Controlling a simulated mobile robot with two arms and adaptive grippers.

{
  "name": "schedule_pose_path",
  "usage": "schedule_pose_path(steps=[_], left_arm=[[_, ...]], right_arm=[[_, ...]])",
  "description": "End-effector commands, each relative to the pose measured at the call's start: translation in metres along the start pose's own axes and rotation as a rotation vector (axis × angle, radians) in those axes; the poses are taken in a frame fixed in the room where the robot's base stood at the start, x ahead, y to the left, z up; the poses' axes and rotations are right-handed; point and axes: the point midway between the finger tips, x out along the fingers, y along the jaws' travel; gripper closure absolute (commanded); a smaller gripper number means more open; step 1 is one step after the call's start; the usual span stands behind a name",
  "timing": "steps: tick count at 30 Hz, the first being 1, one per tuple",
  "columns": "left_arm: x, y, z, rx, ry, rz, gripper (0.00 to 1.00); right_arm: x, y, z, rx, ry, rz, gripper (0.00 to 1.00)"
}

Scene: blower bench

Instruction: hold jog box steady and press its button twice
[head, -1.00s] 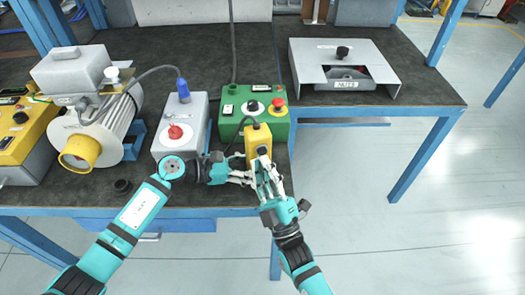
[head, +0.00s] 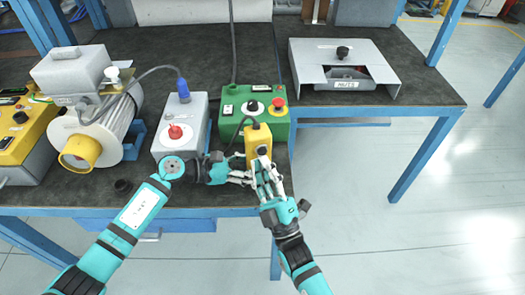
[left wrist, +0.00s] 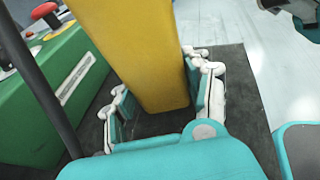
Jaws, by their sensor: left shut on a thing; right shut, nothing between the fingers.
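The yellow jog box (head: 256,140) stands at the front edge of the bench, in front of the green control box (head: 254,108), with a dark cable from its top. My left gripper (head: 243,177) is shut on the lower part of the jog box from the left. In the left wrist view the yellow body (left wrist: 145,50) sits between the finger pads. My right gripper (head: 263,168) is shut and empty, with its fingertips at the front of the jog box. A dark round part of the box shows just above the fingertips. Whether they touch it I cannot tell.
A grey box with a red knob (head: 180,132) stands left of the green box. A motor with a yellow shaft cover (head: 80,153) is further left. A grey cover labelled NUTS (head: 345,65) is at the right. A small black ring (head: 122,186) lies near the front edge.

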Motion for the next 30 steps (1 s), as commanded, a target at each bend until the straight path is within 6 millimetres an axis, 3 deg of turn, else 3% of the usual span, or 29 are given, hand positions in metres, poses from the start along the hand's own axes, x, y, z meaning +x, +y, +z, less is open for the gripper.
schedule_pose_path(steps=[30], left_arm=[[-0.0001, -0.0001, -0.0010, -0.001, 0.001, 0.000, 0.69]], right_arm=[[0.0087, -0.0046, 0.0046, 0.000, 0.000, 0.000, 1.00]])
